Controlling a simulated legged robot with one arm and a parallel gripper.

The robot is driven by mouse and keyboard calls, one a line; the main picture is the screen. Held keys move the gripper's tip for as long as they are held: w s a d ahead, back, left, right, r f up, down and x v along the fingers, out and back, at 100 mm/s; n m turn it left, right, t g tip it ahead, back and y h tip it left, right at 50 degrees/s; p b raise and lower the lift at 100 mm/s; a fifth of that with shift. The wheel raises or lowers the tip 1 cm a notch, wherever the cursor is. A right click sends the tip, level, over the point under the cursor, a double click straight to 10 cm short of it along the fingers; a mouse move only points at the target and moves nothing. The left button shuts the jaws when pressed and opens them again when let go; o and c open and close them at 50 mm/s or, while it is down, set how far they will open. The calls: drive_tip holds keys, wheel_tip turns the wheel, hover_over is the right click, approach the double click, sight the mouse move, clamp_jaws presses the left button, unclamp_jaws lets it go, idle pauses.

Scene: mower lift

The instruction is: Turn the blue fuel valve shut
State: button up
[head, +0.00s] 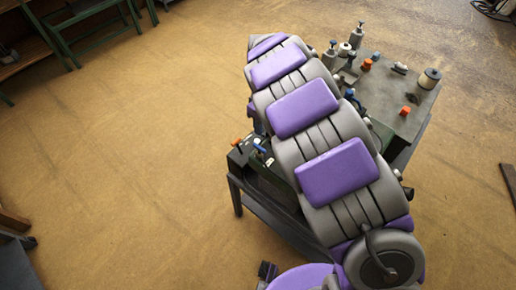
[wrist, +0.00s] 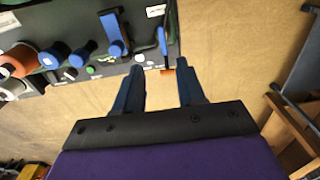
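Several blue parts sit on the dark machine panel in the wrist view: a thin blue lever (wrist: 162,40) by the panel's right edge, an upright blue handle (wrist: 113,35), and two round blue knobs, one at left (wrist: 53,56) and one at centre left (wrist: 83,52). I cannot tell which is the fuel valve. My gripper (wrist: 160,68) is open and empty, its fingertips near the panel's lower right edge, below the thin lever. In the head view a small blue part (head: 260,147) shows left of my arm; the gripper is hidden there.
The dark lift table (head: 285,222) stands on a tan floor. A grey bench (head: 395,105) behind my arm carries bottles, a spool and orange caps. In the wrist view, orange and white spools (wrist: 18,62) are at left and wooden furniture (wrist: 290,125) at right.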

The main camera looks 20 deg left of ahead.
sight(260, 147)
drive_tip(key=a+f, duration=0.1)
drive_tip(key=f, duration=0.3)
drive_tip(key=a+f+b, duration=0.1)
drive_tip(key=f, duration=0.3)
drive_tip(key=a+f, duration=0.1)
drive_tip(key=f, duration=0.3)
drive_tip(key=shift+a+f+b, duration=0.2)
drive_tip(key=shift+f+b, duration=0.1)
drive_tip(key=shift+b, duration=0.05)
drive_tip(key=d, duration=0.2)
drive_tip(key=d+f, duration=0.1)
drive_tip(key=d, duration=0.1)
drive_tip(key=shift+d+f, duration=0.15)
drive_tip(key=shift+f, duration=0.05)
drive_tip(key=a, duration=0.3)
drive_tip(key=shift+a+f, duration=0.1)
drive_tip(key=shift+f, duration=0.3)
drive_tip(key=shift+c, duration=0.7)
drive_tip(key=shift+a, duration=0.3)
drive_tip(key=shift+c, duration=0.7)
drive_tip(key=shift+w+d, duration=0.1)
drive_tip(key=shift+d, duration=0.1)
drive_tip(key=shift+c, duration=0.8)
drive_tip(key=shift+d+r, duration=0.2)
drive_tip(key=shift+d, duration=0.85)
clamp_jaws()
drive_tip(key=shift+a, duration=0.15)
